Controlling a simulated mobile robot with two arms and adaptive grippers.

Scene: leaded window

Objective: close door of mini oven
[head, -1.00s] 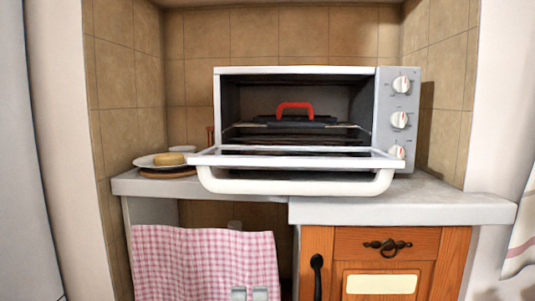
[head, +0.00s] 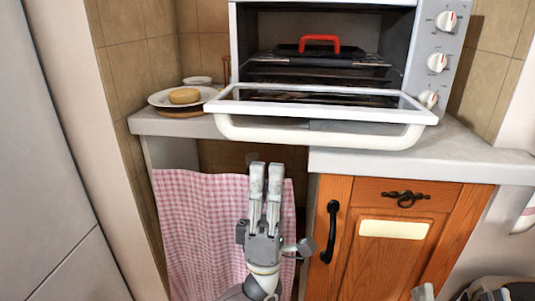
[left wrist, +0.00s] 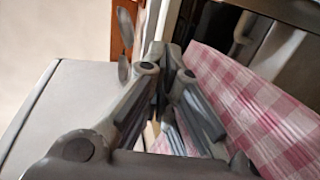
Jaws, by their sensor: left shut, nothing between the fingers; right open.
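The mini oven (head: 446,55) stands on the grey counter with its cavity exposed. Its door (head: 322,114) is folded down, sticking out over the counter's front edge. The white door handle (head: 325,136) hangs along the door's near edge. My left gripper (head: 266,172) is shut and empty, fingers pointing up, below the door and in front of the checked cloth. It does not touch the handle. In the left wrist view its fingers (left wrist: 168,65) are seen close up beside the cloth; I cannot make out the door there. My right gripper (head: 455,293) is open and only partly in view at the bottom right.
A tray with a red handle (head: 320,42) sits inside the oven. A plate with a bread-like item (head: 185,97) is left of the door. A pink checked cloth (head: 195,225) hangs below the counter, beside a wooden cabinet (head: 385,245) with a black handle.

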